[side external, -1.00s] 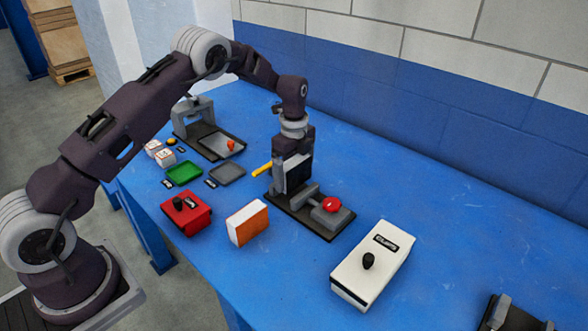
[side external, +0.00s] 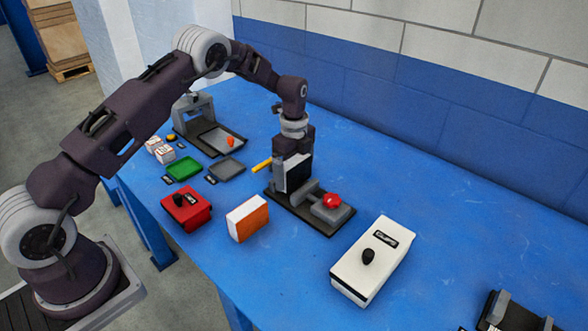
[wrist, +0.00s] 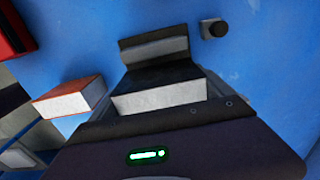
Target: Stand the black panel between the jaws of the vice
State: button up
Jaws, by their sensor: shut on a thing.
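The black panel (side external: 299,172) has dark faces and a pale edge. My gripper (side external: 292,160) points down and is shut on it, holding it roughly upright over the left part of the vice. The vice (side external: 322,229) has a dark base plate, grey blocks and a red knob on the right block. In the wrist view the panel (wrist: 160,97) shows its pale edge towards the camera, in front of the fingers' dark housing. A grey block (wrist: 153,48) shows just beyond it. Whether the panel's lower edge touches the vice is hidden.
An orange-and-white block (side external: 247,218) and a red box (side external: 186,208) stand to the left of the vice. A white box with a black knob (side external: 372,262) stands to the right. Green (side external: 184,169) and grey trays (side external: 227,169) lie further back left. The wall runs behind the table.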

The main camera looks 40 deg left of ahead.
jog(key=shift+f, duration=0.3)
jog(key=shift+f, duration=0.15)
jog(key=shift+f, duration=0.5)
jog(key=shift+f, duration=0.3)
dwell(0.7)
jog(key=shift+f, duration=0.15)
jog(key=o, duration=1.1)
jog(key=shift+o, duration=0.2)
